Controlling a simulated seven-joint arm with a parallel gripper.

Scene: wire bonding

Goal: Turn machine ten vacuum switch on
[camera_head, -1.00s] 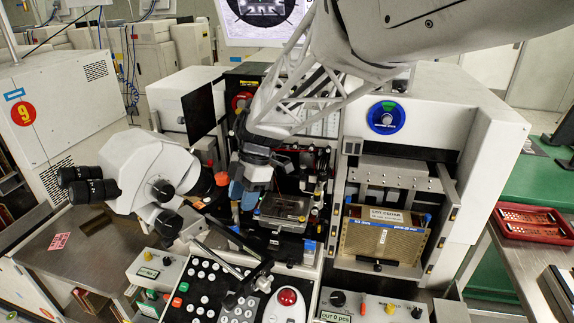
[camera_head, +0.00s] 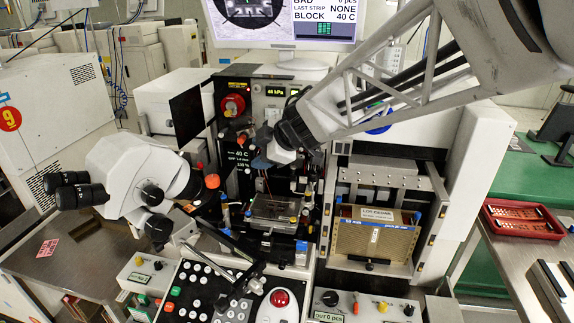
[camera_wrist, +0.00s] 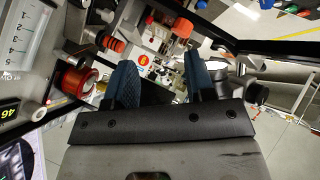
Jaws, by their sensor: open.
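The bonding machine's upright panel carries a red round knob (camera_head: 234,104) beside green-lit displays (camera_head: 272,91), one of which seems to read 46 kPa. The knob also shows at the left of the wrist view (camera_wrist: 76,82), near a dial scale. I cannot tell which control is the vacuum switch or how it is set. My gripper (camera_head: 264,163) is in front of the panel, below and right of the red knob and above the bonding stage (camera_head: 274,208). In the wrist view its two blue-padded fingers (camera_wrist: 162,78) stand apart with nothing between them.
A white microscope (camera_head: 137,165) stands left of the stage. A framed brown magazine (camera_head: 376,235) is at right. A keypad (camera_head: 205,295) and a red button (camera_head: 279,298) lie in front. A monitor (camera_head: 300,22) is above. A red tray (camera_head: 522,219) sits far right.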

